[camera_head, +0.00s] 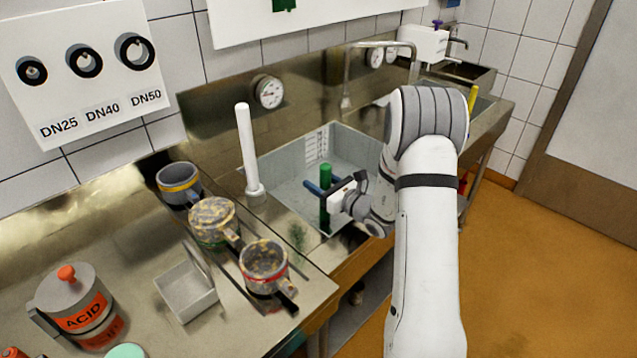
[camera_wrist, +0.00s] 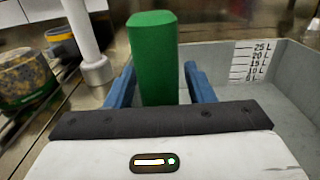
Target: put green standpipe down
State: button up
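The green standpipe (camera_head: 325,172) is upright at the near side of the grey sink basin (camera_head: 275,165). It also shows in the wrist view (camera_wrist: 154,58), tall between the two blue fingers. My gripper (camera_head: 322,188) reaches in from the right with its fingers on either side of the pipe.
A white standpipe (camera_head: 246,150) stands on the counter left of the basin. A small grey box (camera_head: 186,290) and an acid container (camera_head: 80,303) are at the front left. A tap (camera_head: 346,80) rises behind the basin.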

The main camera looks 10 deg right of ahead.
jog(key=shift+r, duration=0.1)
jog(key=b+v, duration=0.1)
jog(key=v, duration=1)
jog(key=shift+s+d+b, duration=0.2)
jog(key=shift+b, duration=0.2)
jog(key=shift+s+a+r, duration=0.2)
jog(key=shift+s+r, duration=0.05)
jog(key=s+a+r+n+g+y, duration=0.1)
jog(key=s+a+r+n+g, duration=0.2)
jog(key=s+a+n+g, duration=0.45)
jog(key=s+a+r+n+g, duration=0.2)
jog(key=s+a+n+g, duration=0.45)
jog(key=s+n, duration=0.2)
jog(key=s+d+r+n+t+h, duration=0.1)
jog(key=s+d+r+n+h, duration=0.2)
jog(key=s+d+n+h, duration=0.4)
jog(key=s+n+h, duration=0.3)
jog(key=n+h, duration=0.1)
jog(key=n, duration=0.2)
jog(key=shift+d+t, duration=0.2)
jog(key=shift+t, duration=0.2)
